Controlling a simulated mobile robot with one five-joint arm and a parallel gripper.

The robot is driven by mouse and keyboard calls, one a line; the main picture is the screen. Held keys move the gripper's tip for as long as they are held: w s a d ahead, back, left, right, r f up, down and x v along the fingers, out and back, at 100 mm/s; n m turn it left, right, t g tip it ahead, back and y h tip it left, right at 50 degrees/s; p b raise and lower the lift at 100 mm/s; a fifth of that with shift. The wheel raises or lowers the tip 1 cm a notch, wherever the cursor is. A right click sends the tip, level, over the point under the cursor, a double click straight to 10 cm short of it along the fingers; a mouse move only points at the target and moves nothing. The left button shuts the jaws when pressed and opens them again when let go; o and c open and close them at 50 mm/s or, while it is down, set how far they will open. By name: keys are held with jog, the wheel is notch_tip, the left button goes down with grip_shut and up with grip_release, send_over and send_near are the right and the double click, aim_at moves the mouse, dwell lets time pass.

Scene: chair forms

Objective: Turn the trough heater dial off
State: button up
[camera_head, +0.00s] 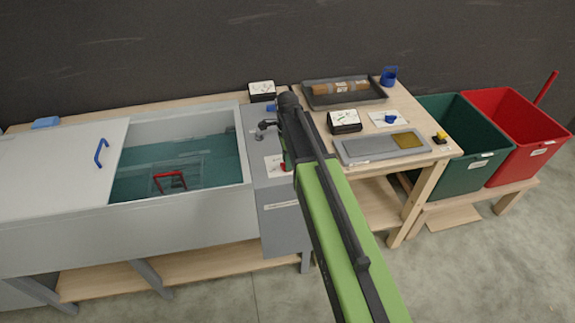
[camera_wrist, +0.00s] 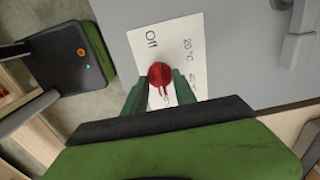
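The heater dial (camera_wrist: 160,74) is a red round knob on a white card (camera_wrist: 190,40) in the wrist view. The card reads "Off" at upper left and "20 °C" and another temperature mark to the right. A pointer mark shows below the knob, away from "Off". My gripper (camera_wrist: 161,86) has its two green fingers on either side of the knob, close to it; I cannot tell whether they touch it. In the head view the card (camera_head: 273,166) lies on the grey panel beside the trough (camera_head: 200,206), and my arm hides most of the dial.
A grey tap (camera_head: 266,126) stands just behind the card. The trough holds water and a red-handled basket (camera_head: 170,181), partly under a lid (camera_head: 60,155). A wooden table with trays (camera_head: 345,148) and green and red bins (camera_head: 520,125) stand to the right.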

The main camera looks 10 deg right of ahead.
grip_shut()
